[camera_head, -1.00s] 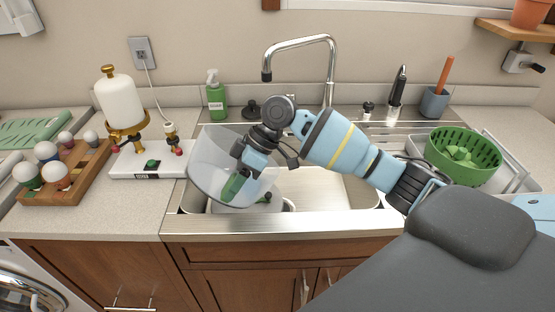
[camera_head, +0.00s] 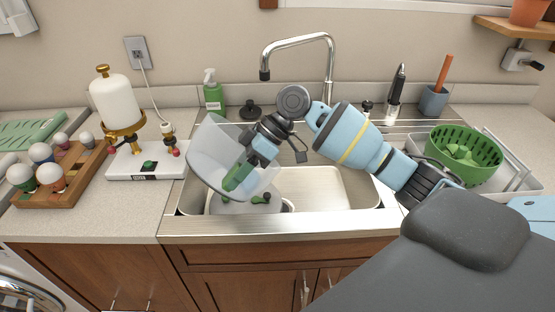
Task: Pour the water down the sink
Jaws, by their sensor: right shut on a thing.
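My right gripper (camera_head: 252,164) is shut on a clear container (camera_head: 212,152) with a green part (camera_head: 238,176) near the fingers. The container is tilted and held over the left side of the steel sink (camera_head: 320,190). I cannot tell whether water is in it or running out. The curved steel faucet (camera_head: 300,42) stands behind the sink. Some small dark green items (camera_head: 262,198) show under the container, near the drain. My left gripper is not in view.
A white bottle on a stand (camera_head: 116,100) and a wooden tray of bulbs (camera_head: 85,177) are on the left counter. A soap bottle (camera_head: 213,96) stands behind the sink. A green colander (camera_head: 480,150) is in a rack at the right.

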